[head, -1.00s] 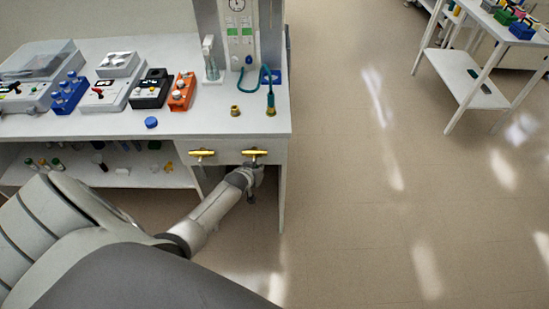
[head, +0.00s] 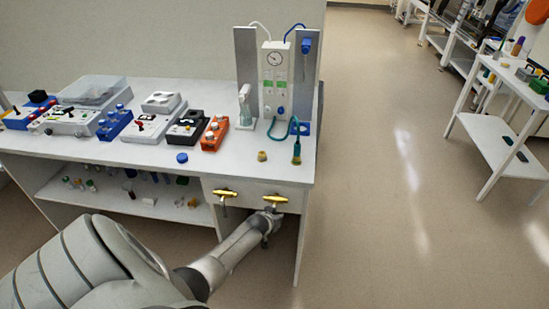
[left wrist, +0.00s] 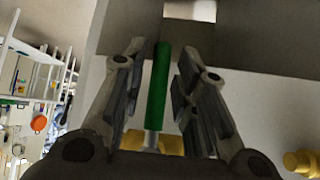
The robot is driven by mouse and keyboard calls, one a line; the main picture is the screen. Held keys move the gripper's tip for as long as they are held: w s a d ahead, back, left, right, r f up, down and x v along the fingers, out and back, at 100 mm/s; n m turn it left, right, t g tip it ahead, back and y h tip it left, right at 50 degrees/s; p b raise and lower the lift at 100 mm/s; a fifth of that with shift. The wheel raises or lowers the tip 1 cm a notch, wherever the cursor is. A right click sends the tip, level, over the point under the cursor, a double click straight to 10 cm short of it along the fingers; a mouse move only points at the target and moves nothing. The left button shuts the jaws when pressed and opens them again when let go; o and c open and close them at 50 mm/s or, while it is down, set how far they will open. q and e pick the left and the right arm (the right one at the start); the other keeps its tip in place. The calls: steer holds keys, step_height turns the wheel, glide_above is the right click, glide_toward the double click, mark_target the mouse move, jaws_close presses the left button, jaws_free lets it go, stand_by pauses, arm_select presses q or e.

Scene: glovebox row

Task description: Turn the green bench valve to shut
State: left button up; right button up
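The green bench valve's handle (left wrist: 159,88) shows in the left wrist view as a straight green lever on a metal stem, with a brass body (left wrist: 172,144) at its base. My left gripper (left wrist: 160,75) is open, with one finger on each side of the green lever and a small gap on both sides. In the head view the brass valve body (head: 275,199) sits on the bench front at the right, and my left gripper (head: 268,219) is just below it. The green lever is hidden there. My right gripper is not in view.
A second brass valve (head: 225,193) sits to the left on the same bench front; a brass part also shows in the left wrist view (left wrist: 300,163). The bench top (head: 235,165) holds several devices and a gauge panel (head: 275,75). Open floor (head: 390,200) lies to the right.

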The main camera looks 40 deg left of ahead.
arm_select(q)
steer(key=shift+v, duration=6.05)
steer(key=shift+f, duration=0.1)
